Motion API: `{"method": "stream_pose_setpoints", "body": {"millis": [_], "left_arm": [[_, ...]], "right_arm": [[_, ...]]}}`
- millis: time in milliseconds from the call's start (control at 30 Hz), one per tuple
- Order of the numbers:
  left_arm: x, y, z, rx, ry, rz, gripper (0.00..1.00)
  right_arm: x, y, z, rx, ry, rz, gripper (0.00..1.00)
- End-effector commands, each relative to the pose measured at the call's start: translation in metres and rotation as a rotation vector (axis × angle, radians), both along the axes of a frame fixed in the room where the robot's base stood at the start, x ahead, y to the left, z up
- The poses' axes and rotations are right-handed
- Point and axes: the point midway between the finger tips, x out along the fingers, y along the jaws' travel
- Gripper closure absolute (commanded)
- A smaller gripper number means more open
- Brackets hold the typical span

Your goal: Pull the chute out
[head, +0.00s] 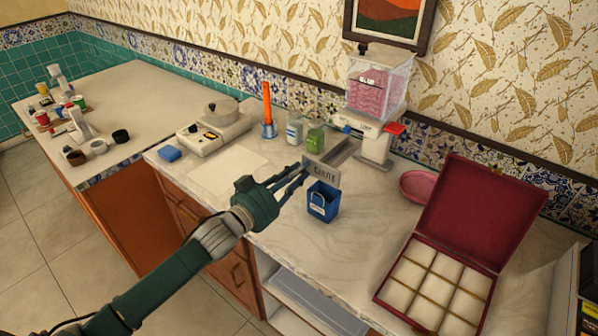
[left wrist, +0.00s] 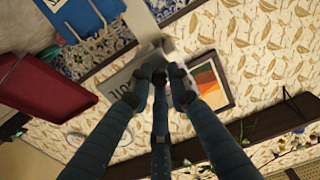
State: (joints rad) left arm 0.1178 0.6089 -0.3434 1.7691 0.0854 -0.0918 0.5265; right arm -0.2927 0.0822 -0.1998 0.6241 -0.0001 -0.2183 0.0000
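The chute (head: 321,173) is a grey metal channel with an upright front plate lettered "CHUTE". My right gripper is not in view.
A blue bucket (head: 323,202) stands just in front of the chute. A white and a green jar (head: 314,138) stand behind the gripper. An open red box (head: 442,255) with compartments and a pink bowl (head: 417,187) are to the right. A pale sheet (head: 227,170) lies left.

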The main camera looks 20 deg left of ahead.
Motion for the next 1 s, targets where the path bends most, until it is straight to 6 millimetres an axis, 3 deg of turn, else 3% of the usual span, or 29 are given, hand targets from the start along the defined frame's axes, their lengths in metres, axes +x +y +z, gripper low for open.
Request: {"method": "stream_pose_setpoints", "body": {"millis": [267,467,1000], "left_arm": [[0.0,0.0,0.0,0.0,0.0,0.0,0.76],[-0.011,0.004,-0.002,0.0,0.003,0.0,0.76],[-0.1,0.036,0.0,0.0,0.001,0.001,0.76]], "right_arm": [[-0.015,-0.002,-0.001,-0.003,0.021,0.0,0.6],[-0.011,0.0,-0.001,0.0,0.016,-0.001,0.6],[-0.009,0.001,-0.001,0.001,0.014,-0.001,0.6]]}}
